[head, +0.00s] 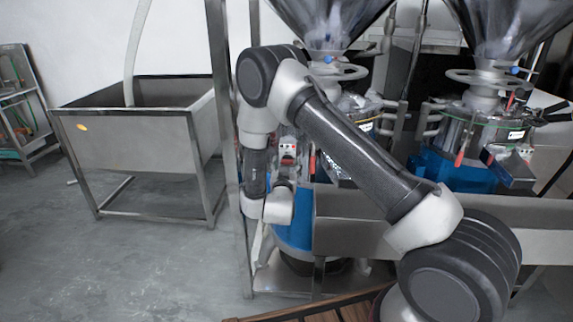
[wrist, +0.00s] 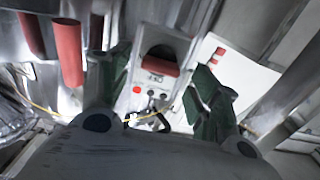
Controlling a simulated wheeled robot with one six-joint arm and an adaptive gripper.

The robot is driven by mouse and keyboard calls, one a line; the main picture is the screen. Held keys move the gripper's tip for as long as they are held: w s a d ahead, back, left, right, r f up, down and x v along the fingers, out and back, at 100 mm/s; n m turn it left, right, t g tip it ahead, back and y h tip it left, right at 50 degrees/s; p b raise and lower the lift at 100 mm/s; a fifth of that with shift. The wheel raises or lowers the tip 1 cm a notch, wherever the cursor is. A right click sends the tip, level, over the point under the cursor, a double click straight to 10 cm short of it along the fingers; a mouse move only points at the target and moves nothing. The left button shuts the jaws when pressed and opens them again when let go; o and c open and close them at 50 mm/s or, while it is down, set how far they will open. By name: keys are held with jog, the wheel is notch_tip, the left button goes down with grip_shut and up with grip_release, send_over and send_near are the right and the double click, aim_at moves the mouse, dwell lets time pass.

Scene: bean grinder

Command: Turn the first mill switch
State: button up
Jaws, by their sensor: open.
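In the wrist view, the first mill's switch is a light grey box (wrist: 143,92) with a red handle (wrist: 160,63) in a dark recess, a red light and small dark buttons below. My gripper (wrist: 162,82) is open, with one dark green finger to each side of the switch box. Nothing is between the fingers except the view of the box; contact cannot be told. In the head view, the switch (head: 288,149) shows small, white with red, on the first mill (head: 294,232), just past my bent wrist. The gripper fingers cannot be made out there.
Red cylinders (wrist: 68,52) stand left of the switch in the wrist view. A white panel (wrist: 240,85) is to the right. In the head view, a second mill (head: 455,172) stands to the right, a steel bin (head: 140,143) to the left. A steel post (head: 222,110) rises close to my arm.

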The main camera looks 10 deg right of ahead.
jog(key=shift+x, duration=0.85)
jog(key=c, duration=1)
